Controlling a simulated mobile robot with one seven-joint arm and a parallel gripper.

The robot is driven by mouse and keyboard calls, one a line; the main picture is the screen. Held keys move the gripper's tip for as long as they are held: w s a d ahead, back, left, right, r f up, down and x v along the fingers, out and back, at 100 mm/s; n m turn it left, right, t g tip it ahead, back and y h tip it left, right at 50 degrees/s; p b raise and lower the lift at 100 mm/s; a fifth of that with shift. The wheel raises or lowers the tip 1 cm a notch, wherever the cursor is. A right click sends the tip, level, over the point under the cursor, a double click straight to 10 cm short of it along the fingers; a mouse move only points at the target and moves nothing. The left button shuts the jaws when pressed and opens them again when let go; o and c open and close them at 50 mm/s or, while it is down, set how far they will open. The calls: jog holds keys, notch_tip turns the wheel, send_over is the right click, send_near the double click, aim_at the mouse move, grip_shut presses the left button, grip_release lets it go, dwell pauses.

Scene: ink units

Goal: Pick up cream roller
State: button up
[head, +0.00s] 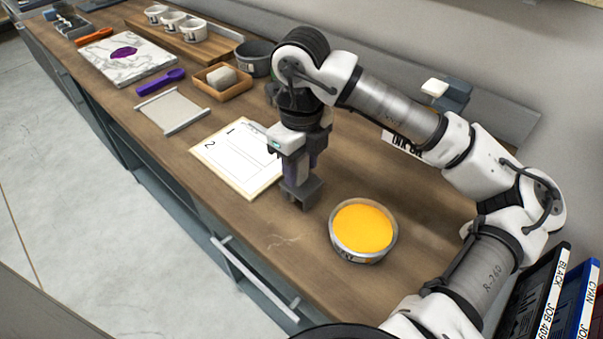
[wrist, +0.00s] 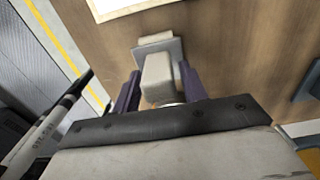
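The cream roller shows in the wrist view (wrist: 158,75) as a pale cream block-shaped handle with a flat grey piece at its far end. My gripper (wrist: 160,78) has its dark purple fingers on either side of this handle, close against it, and appears shut on it. In the head view my gripper (head: 302,162) points down over the bench, with the roller's grey end (head: 300,191) below the fingers. The fingers hide most of the handle there. I cannot tell whether the grey end touches the bench.
A tub of yellow ink (head: 363,229) stands right of my gripper. A numbered board (head: 230,165) lies to its left. Beyond are a purple-handled tool (head: 160,84), a wooden tray (head: 237,88) and a dark bowl (head: 253,60). The bench front edge is clear.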

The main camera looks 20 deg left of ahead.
jog(key=c, duration=0.7)
jog(key=shift+c, duration=0.2)
jog(key=shift+r, duration=0.15)
notch_tip(320, 180, up, 20)
jog(key=b, duration=0.2)
